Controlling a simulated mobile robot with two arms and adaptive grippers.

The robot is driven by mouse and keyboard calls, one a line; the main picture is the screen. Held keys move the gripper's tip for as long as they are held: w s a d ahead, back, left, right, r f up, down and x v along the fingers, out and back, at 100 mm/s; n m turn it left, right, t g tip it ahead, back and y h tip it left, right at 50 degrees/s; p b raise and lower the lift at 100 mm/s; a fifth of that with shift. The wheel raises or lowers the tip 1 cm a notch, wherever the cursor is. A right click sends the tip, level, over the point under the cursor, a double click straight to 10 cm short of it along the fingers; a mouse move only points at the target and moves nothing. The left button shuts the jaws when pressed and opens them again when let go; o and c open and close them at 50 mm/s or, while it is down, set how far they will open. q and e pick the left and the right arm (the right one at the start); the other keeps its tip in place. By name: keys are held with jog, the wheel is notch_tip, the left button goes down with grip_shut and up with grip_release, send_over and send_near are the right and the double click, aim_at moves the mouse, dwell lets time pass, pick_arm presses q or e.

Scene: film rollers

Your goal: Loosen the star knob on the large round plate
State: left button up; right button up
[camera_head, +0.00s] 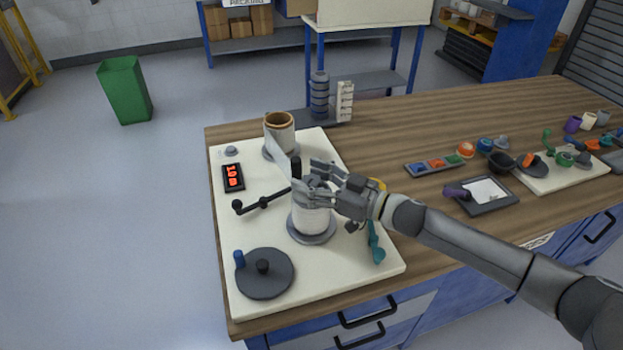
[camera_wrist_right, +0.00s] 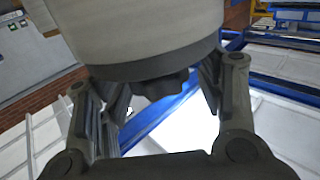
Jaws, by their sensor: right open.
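My right gripper (camera_head: 313,185) is open at the top of a white roller (camera_head: 310,220), which stands upright on a grey round plate (camera_head: 312,237). In the right wrist view a dark lobed star knob (camera_wrist_right: 160,88) juts from a dark round plate (camera_wrist_right: 150,66) at the roller's end. It lies between the spread fingers of my right gripper (camera_wrist_right: 160,95); I cannot tell whether they touch it. In the head view the gripper hides most of this knob. My left gripper is not in view.
A dark disc (camera_head: 275,285) with a blue handle and a black knob lies front left on the white board (camera_head: 330,277). A black lever (camera_head: 262,201), a red display (camera_head: 233,177) and a brown roll (camera_head: 280,130) are close by. A teal tool (camera_head: 375,245) lies right of the roller.

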jog(key=c, duration=1)
jog(key=shift+w+r+n+g+p, duration=0.1)
jog(key=shift+n+g+p, duration=0.2)
jog(key=shift+n+g, duration=0.15)
jog(key=shift+c, duration=0.2)
jog(key=shift+n+g+y, duration=0.25)
jog(key=shift+g+y, duration=0.15)
jog(key=shift+g, duration=0.05)
jog(key=shift+n+g+y+b, duration=0.5)
jog(key=shift+n+g, duration=0.4)
jog(key=shift+g, duration=0.6)
jog(key=o, duration=1)
jog(key=shift+o, duration=0.2)
